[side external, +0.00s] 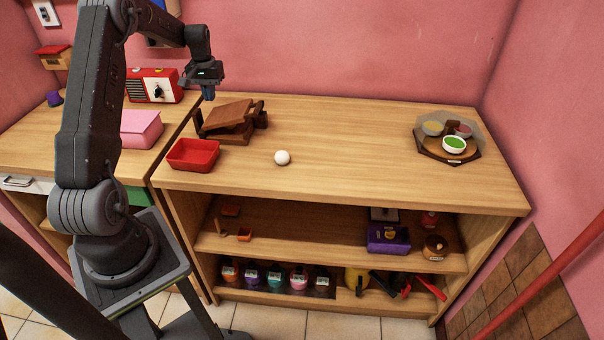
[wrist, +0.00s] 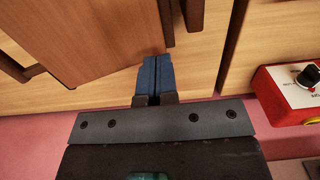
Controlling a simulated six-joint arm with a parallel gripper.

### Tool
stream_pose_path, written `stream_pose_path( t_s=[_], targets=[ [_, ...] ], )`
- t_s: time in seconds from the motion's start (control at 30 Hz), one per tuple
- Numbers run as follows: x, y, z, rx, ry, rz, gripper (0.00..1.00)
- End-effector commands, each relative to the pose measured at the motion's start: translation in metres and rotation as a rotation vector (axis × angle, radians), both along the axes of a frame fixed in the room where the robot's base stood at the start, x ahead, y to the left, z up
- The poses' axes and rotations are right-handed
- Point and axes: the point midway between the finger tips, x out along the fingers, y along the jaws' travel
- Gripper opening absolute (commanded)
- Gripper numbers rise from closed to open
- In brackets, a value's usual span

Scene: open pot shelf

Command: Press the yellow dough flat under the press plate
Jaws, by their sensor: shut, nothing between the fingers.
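The wooden press stands at the back left of the shelf top, and its brown press plate (side external: 228,113) is tilted, raised above the base. The plate also shows large at the upper left of the wrist view (wrist: 95,38). I cannot make out the yellow dough in either view; the space under the plate is mostly hidden. My gripper (side external: 208,94) points down above the press's back left side. Its blue fingers (wrist: 154,62) are together and empty, beside the plate's edge in the wrist view. I cannot tell whether they touch the press.
A red tray (side external: 193,154) stands in front of the press, with a white ball (side external: 282,157) to its right. A dark board (side external: 426,151) with several small bowls is at the far right. A red radio (side external: 153,86) stands on the left counter.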

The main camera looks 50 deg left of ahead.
Motion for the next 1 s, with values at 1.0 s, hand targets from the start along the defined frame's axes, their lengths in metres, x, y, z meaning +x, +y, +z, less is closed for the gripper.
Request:
stream_pose_path(
  t_s=[1.0],
  targets=[
    [-0.012,0.013,0.073,0.002,-0.002,0.001,0.0]
  ],
)
